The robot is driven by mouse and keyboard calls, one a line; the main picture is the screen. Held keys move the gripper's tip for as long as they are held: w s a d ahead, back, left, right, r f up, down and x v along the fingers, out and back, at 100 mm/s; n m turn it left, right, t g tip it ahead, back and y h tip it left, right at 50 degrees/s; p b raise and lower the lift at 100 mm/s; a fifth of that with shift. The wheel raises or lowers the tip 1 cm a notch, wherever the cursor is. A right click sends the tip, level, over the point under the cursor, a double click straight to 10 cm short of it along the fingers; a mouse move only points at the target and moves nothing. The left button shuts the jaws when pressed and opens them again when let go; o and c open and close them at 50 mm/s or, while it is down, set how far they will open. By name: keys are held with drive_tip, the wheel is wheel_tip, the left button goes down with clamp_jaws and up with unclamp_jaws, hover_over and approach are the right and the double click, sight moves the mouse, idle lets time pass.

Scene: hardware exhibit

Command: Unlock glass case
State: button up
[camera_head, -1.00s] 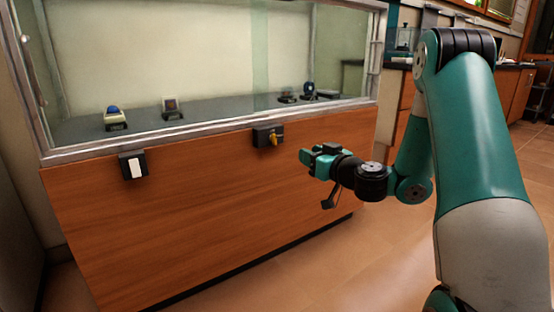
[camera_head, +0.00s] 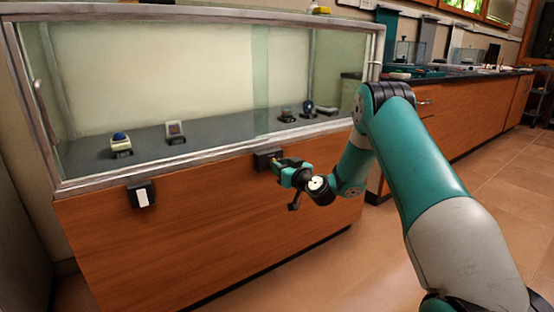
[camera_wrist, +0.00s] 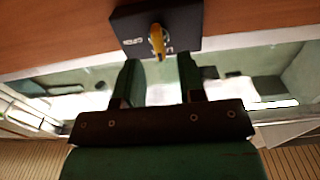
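The glass case (camera_head: 90,184) is a glass display box with a metal frame on a wooden cabinet. A black lock box (camera_head: 263,157) with a yellow turn knob sits on the cabinet front just under the frame. In the wrist view the lock box (camera_wrist: 186,24) is at the top centre, with its yellow knob (camera_wrist: 157,41) upright and small lettering around it. My gripper (camera_head: 277,165) is close in front of the lock box. In the wrist view my gripper (camera_wrist: 160,72) is open, its two fingers apart; the knob lies just beyond and between the tips, apparently untouched.
A second black box with a white plate (camera_head: 141,195) is on the cabinet front at left. Several small items, including one with a blue top (camera_head: 120,142), stand inside the case. A long counter (camera_head: 455,110) runs at right. The tiled floor (camera_head: 380,265) in front is clear.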

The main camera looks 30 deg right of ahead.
drive_tip(key=shift+w, duration=1.55)
drive_tip(key=shift+c, duration=0.4)
clamp_jaws()
drive_tip(key=shift+m, duration=0.3)
drive_tip(key=shift+d+f+m+p, duration=0.15)
drive_tip(key=shift+m+p, duration=1.05)
drive_tip(key=shift+m, duration=1.65)
drive_tip(key=shift+d+f+m+p, duration=0.15)
drive_tip(key=shift+m+p, duration=1.05)
drive_tip(key=shift+m, duration=1.7)
drive_tip(key=shift+d+f+m+p, duration=0.15)
drive_tip(key=shift+m+p, duration=1.05)
drive_tip(key=shift+m, duration=1.65)
